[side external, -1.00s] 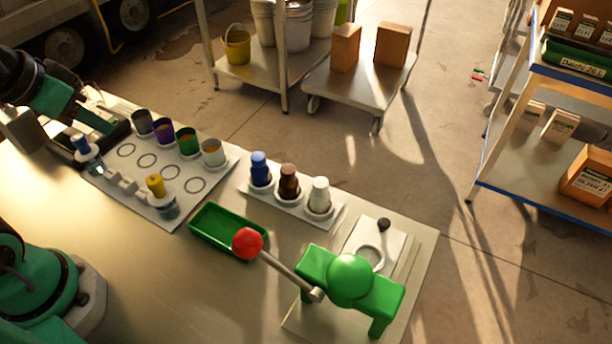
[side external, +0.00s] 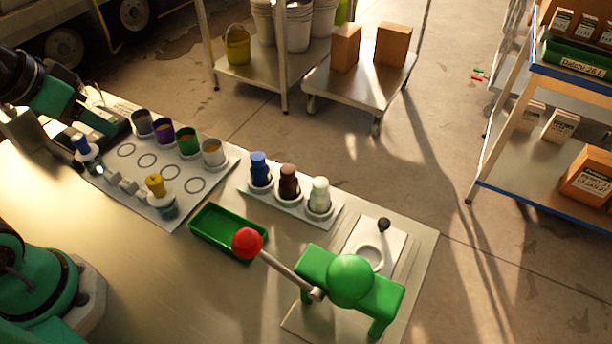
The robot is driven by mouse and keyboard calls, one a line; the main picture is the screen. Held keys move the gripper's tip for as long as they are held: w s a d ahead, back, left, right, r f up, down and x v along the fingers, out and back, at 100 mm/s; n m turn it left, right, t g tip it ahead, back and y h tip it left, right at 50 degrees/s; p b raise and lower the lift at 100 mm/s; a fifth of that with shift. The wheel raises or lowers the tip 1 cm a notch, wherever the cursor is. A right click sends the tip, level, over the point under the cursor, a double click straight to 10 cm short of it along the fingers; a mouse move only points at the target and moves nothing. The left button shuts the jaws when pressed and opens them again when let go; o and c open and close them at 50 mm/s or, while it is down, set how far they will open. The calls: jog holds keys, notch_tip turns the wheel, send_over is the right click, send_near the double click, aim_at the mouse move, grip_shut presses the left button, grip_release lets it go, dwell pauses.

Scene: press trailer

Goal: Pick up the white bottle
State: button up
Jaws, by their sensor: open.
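The white bottle (side external: 320,194) stands upright in the right-hand round holder of a white rack (side external: 293,204) at the middle of the bench. A brown bottle (side external: 289,182) and a blue bottle (side external: 259,168) stand to its left in the same rack. My gripper (side external: 78,126) is at the far left, near the bench's back left corner, well away from the white bottle. It is open; its fingertips are hard to make out against the dark items there. I see nothing held in it.
A green press with a red-knobbed lever (side external: 247,242) stands in front right of the rack. A green tray (side external: 228,250) lies between. A white mat (side external: 195,207) at left carries several coloured cups and a yellow-capped bottle (side external: 158,187). A trolley (side external: 350,80) stands behind the bench.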

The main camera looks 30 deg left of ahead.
jog(key=w+d+h, duration=0.1)
jog(key=w+d, duration=0.4)
jog(key=w, duration=0.2)
jog(key=n+g+h, duration=0.1)
jog(key=g+h, duration=0.1)
send_near(318, 185)
jog(key=shift+x, duration=1.9)
jog(key=shift+d, duration=0.2)
jog(key=shift+x, duration=2.5)
jog(key=shift+a, duration=0.2)
